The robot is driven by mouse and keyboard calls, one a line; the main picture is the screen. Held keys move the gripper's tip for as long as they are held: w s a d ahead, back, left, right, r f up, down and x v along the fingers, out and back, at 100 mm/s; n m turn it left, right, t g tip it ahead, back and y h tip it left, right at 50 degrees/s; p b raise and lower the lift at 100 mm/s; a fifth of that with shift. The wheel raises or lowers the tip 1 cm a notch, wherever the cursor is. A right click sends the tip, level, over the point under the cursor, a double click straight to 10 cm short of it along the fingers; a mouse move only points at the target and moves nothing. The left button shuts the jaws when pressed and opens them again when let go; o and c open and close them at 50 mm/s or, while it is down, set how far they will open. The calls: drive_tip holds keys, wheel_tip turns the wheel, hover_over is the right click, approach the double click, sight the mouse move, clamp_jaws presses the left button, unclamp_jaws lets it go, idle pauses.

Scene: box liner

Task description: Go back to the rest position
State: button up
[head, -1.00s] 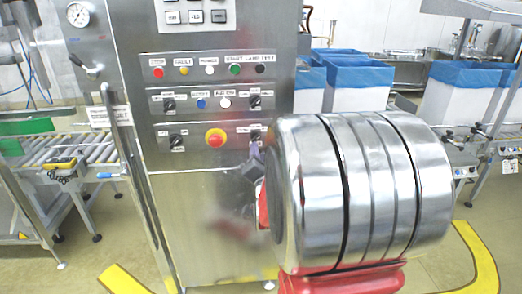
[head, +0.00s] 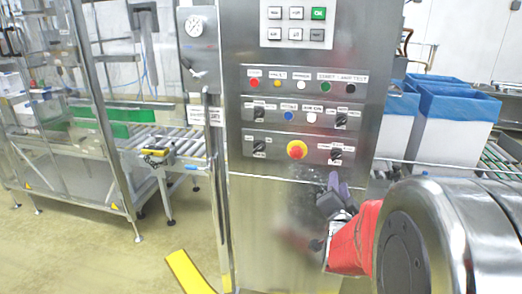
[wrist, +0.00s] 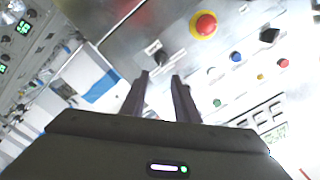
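My gripper (head: 337,192) is in front of the lower right of the steel control panel (head: 262,205) in the head view. It is below the row of switches and to the right of the red emergency stop button (head: 297,150). In the wrist view, the two dark fingers of my gripper (wrist: 160,77) stand apart with nothing between them. The red stop button (wrist: 203,25) shows beyond the fingertips, up and to the right, with several buttons and black knobs. The gap between fingertips and panel is hard to judge.
A roller conveyor (head: 170,146) and a glass-sided machine stand on the left. White bins with blue liners (head: 455,105) stand behind on the right. Yellow floor marking (head: 186,272) lies before the panel. Open floor shows at the lower left.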

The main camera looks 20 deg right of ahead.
drive_tip(key=s+a+f+n+g+y, duration=0.3)
drive_tip(key=a+f, duration=0.1)
drive_tip(key=f, duration=0.3)
drive_tip(key=s+a+f+n+g+y, duration=0.2)
drive_tip(key=a+f+n+g+y, duration=0.15)
drive_tip(key=a+f, duration=0.2)
drive_tip(key=s+a+r+n+g+y, duration=0.1)
drive_tip(key=s+a+r+n+y, duration=0.1)
drive_tip(key=s+a+r+n, duration=0.2)
drive_tip(key=s+a+r+n+g+y, duration=0.1)
drive_tip(key=s+a+r+n, duration=0.4)
drive_tip(key=s+a, duration=0.5)
drive_tip(key=a+y, duration=0.1)
drive_tip(key=a, duration=0.5)
drive_tip(key=shift+r+g, duration=0.2)
drive_tip(key=shift+g, duration=0.15)
